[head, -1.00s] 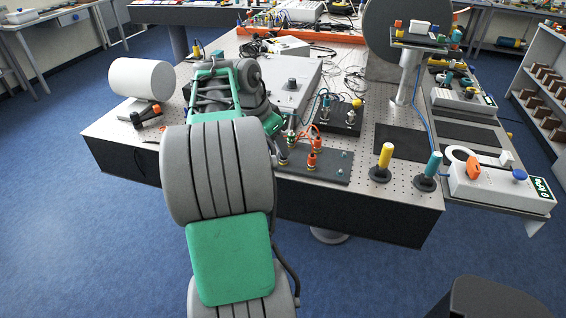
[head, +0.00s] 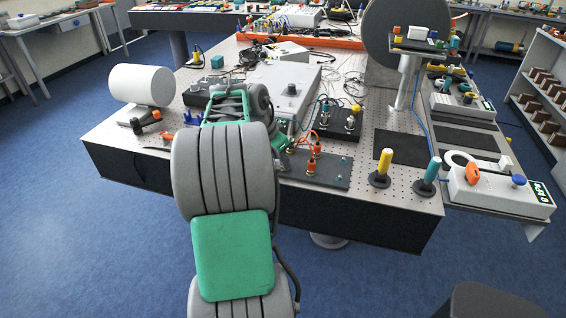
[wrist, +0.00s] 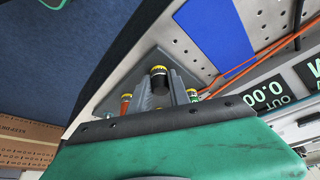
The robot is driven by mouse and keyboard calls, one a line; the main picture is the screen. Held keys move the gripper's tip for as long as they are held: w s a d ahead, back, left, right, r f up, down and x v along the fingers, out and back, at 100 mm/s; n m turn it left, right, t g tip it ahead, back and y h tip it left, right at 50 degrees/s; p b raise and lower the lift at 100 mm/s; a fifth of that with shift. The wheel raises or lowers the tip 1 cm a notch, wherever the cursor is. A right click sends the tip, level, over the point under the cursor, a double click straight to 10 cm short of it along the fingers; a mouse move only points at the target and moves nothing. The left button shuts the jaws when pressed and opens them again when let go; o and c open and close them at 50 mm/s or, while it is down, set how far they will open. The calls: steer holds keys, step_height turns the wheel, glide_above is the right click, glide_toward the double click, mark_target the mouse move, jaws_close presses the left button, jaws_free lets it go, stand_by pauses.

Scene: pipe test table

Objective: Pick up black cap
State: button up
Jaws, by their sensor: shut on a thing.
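In the wrist view, the black cap (wrist: 159,82) with a yellow ring at its end stands between the two grey fingers of my gripper (wrist: 161,92). The gripper is shut on it. The lower ends of these pieces are hidden by my wrist. In the head view, my own arm hides the gripper and the cap.
The perforated table (head: 395,185) carries a dark plate with orange connectors (head: 312,168), a black box with two fittings (head: 337,119), and yellow (head: 384,162) and teal (head: 432,169) handles at the front right.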

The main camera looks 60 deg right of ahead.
jaws_close()
steer(key=shift+r, duration=0.1)
steer(key=shift+r, duration=0.2)
step_height(320, 180, up, 3)
steer(key=shift+f, duration=0.2)
steer(key=s+a+r, duration=0.2)
steer(key=a+r, duration=0.3)
steer(key=a, duration=0.1)
steer(key=s+a+r, duration=0.3)
steer(key=a+r, duration=0.1)
steer(key=a, duration=0.3)
steer(key=shift+s+r, duration=0.3)
steer(key=shift+r, duration=0.1)
